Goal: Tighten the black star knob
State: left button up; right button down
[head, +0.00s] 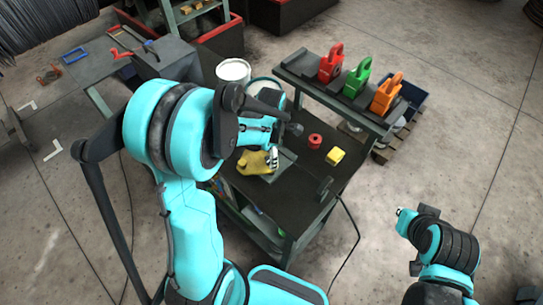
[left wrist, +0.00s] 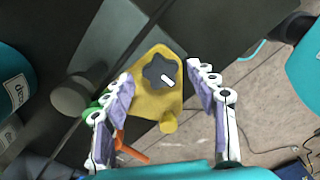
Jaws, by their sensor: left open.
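The black star knob (left wrist: 160,70), with a white mark on it, sits on a yellow bracket (left wrist: 150,100) in the left wrist view. The yellow bracket also shows in the head view (head: 253,163), on a dark cart, where I cannot make out the knob. My left gripper (left wrist: 160,75) is open. Its two fingers appear to either side of the knob, with gaps between them and it; I cannot tell their height above it. In the head view my left gripper (head: 272,158) is small and beside the bracket. My right arm is at the lower right, with its gripper not visible.
Red (head: 331,64), green (head: 357,79) and orange (head: 386,95) lock-shaped pieces stand on a raised shelf behind. A white bucket (head: 233,71) is at the back. A cable runs down beside the cart.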

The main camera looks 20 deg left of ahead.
pick_arm(q)
jog(key=shift+s+f, duration=0.1)
jog(key=shift+f, duration=0.3)
jog(key=c, duration=1.2)
jog(key=shift+o, duration=0.2)
